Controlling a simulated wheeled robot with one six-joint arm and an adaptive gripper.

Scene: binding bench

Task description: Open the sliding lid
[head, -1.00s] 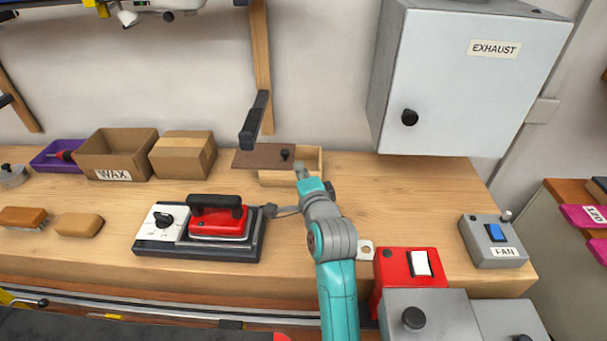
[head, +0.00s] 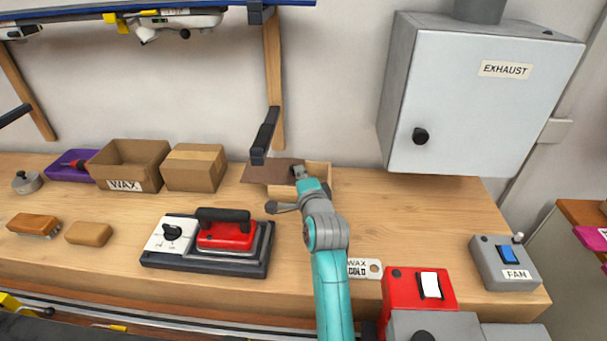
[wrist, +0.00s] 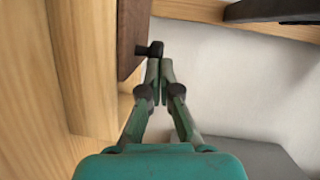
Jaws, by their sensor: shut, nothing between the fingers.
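A small pale wooden box (head: 323,176) stands at the back of the bench. Its dark brown sliding lid (head: 262,172) sticks out past the box's left end, and the right end of the box is uncovered. My gripper (head: 298,172) is shut and empty at the lid's right part, and it hides the lid's knob in the head view. In the wrist view the dark knob (wrist: 150,49) sits on the lid (wrist: 130,38), right at the closed fingertips (wrist: 158,66). I cannot tell whether they touch. The pale box wall (wrist: 85,60) runs beside it.
A cardboard box (head: 194,168) and an open WAX box (head: 129,166) stand left of the lid. A red iron (head: 226,235) on its base is in front. A dark shelf bracket (head: 265,135) hangs above the lid. The bench right of the box is clear.

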